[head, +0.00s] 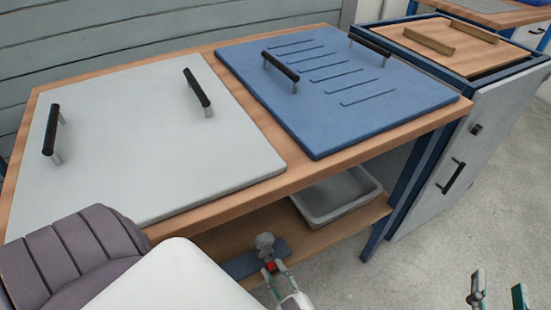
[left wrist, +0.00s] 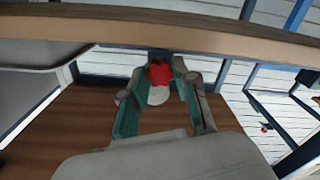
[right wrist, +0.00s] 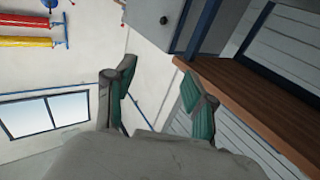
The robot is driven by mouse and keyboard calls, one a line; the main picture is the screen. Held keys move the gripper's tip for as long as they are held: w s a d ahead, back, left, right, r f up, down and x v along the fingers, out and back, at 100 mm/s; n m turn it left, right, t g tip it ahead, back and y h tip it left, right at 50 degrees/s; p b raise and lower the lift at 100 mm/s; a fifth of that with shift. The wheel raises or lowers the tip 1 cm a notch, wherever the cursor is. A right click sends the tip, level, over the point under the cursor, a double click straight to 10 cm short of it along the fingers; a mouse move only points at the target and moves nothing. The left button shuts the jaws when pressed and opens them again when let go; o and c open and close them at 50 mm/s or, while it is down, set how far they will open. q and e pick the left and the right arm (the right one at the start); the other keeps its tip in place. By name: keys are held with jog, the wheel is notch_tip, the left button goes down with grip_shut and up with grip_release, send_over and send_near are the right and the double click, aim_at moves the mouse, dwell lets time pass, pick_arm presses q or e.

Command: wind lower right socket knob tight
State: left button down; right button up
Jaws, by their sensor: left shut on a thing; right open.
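A grey rounded socket fitting (head: 264,242) stands at the lower shelf under the table, by a blue plate (head: 240,265). A small red knob (head: 270,266) is at its near side. My left gripper (head: 272,271) is shut on this red knob. In the left wrist view the red knob (left wrist: 160,74) sits between the fingertips (left wrist: 161,68), with a pale round end (left wrist: 158,96) facing the palm. The fingers and arm hide part of the fitting. My right gripper (head: 498,294) is open and empty at the lower right, over the floor; its fingers (right wrist: 157,84) are spread.
The table (head: 300,181) carries a white panel (head: 130,130) and a blue panel (head: 340,110), both with black handles. A grey bin (head: 338,205) stands on the lower shelf (head: 360,217). A cabinet (head: 480,150) stands to the right. The floor (head: 440,260) there is clear.

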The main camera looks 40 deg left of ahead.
pick_arm(q)
jog(key=shift+a+f+n+b, duration=0.1)
jog(key=shift+n+b, duration=0.4)
jog(key=shift+b, duration=0.25)
jog(key=shift+n+b, duration=0.5)
jog(key=shift+b, duration=0.1)
pick_arm(e)
jog(key=s+r+t+y, duration=0.3)
jog(key=r+t, duration=0.5)
jog(key=r, duration=0.3)
jog(key=shift+s+a+r, duration=0.2)
jog(key=shift+s+a, duration=0.05)
jog(key=shift+s, duration=0.55)
pick_arm(q)
jog(key=c, duration=0.9)
grip_release()
jog(key=shift+o, duration=0.2)
pick_arm(e)
jog(key=shift+r, duration=0.1)
